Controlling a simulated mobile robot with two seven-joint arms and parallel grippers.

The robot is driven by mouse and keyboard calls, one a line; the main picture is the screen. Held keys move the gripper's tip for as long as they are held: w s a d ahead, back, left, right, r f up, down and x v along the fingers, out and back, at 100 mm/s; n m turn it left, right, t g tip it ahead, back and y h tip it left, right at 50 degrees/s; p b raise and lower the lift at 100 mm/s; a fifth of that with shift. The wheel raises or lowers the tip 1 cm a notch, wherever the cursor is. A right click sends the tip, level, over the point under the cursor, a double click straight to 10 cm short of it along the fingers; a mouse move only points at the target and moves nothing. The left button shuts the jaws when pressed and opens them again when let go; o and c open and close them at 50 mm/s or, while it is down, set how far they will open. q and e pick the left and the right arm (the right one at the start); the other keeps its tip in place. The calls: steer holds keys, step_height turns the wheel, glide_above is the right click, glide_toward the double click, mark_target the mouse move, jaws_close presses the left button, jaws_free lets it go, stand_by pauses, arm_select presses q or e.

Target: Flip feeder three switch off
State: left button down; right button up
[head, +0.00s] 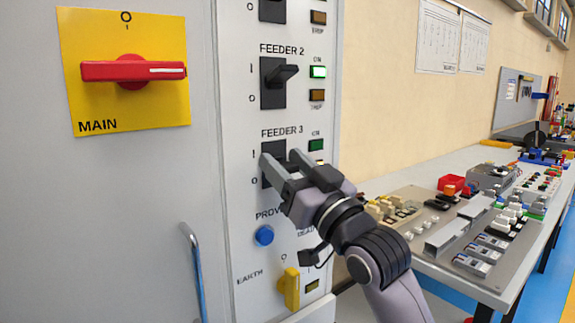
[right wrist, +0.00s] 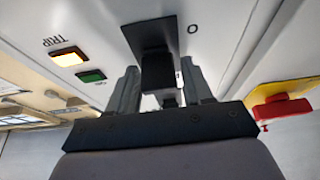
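The feeder three switch (head: 271,151) is a black plate on the panel under the label FEEDER 3. My right gripper (head: 281,160) is in front of it and hides most of its lever. In the right wrist view, the switch plate (right wrist: 148,34) is at the top, and its dark lever (right wrist: 158,72) is between my two spread fingers, with gaps beside it. Whether a finger touches it is unclear. The green ON lamp (head: 316,145) looks unlit; the amber TRIP lamp (right wrist: 70,57) glows in the right wrist view. My left gripper is out of view.
The feeder two switch (head: 279,82) is above, its lever sticking out and its green lamp (head: 318,72) lit. A blue button (head: 264,235) and yellow earth knob (head: 290,288) are below. The red main handle (head: 133,70) is left. A workbench (head: 480,285) stands right.

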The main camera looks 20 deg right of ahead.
steer(key=c, duration=0.6)
steer(key=f+t+b, duration=0.1)
steer(key=t+b, duration=0.1)
steer(key=b, duration=0.2)
steer(key=shift+f+y, duration=0.2)
steer(key=shift+y, duration=0.2)
steer(key=shift+f+t+b, duration=0.15)
steer(key=shift+t+b, duration=0.15)
steer(key=shift+b, duration=0.25)
steer(key=shift+w+f+t+y+b, duration=0.15)
steer(key=shift+t+y+b, duration=0.25)
steer(key=shift+t+b, duration=0.7)
steer(key=shift+b, duration=0.4)
steer(key=o, duration=1)
